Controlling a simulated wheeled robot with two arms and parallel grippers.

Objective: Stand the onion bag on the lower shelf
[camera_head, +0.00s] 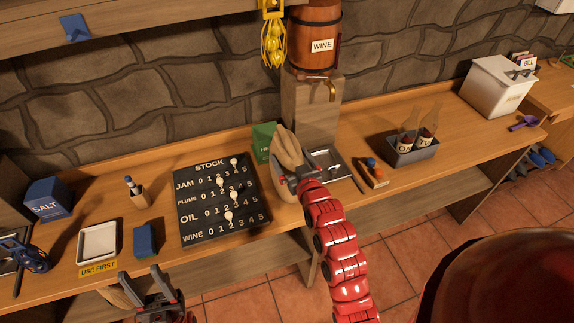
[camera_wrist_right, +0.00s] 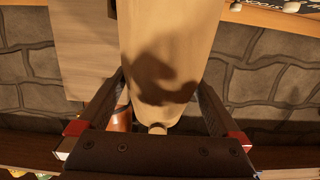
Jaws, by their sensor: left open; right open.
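I cannot pick out an onion bag for certain in either view. The lower shelf (camera_head: 425,193) runs under the long counter; part of it also shows further left, below the stock board. In the right wrist view, a pale wooden piece (camera_wrist_right: 168,45) with a small knob lies between or beyond the open fingers (camera_wrist_right: 163,80); contact is unclear. My left gripper (camera_head: 143,276) is open and empty, low before the counter's front edge. A tan shape (camera_head: 113,297) beside it is partly hidden.
The counter holds a stock board (camera_head: 222,200), a salt box (camera_head: 48,198), a white tray (camera_head: 98,243), a bottle crate (camera_head: 411,152) and a white bin (camera_head: 497,90). A wine barrel (camera_head: 314,40) stands behind. A round reddish surface (camera_head: 505,280) fills the lower right.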

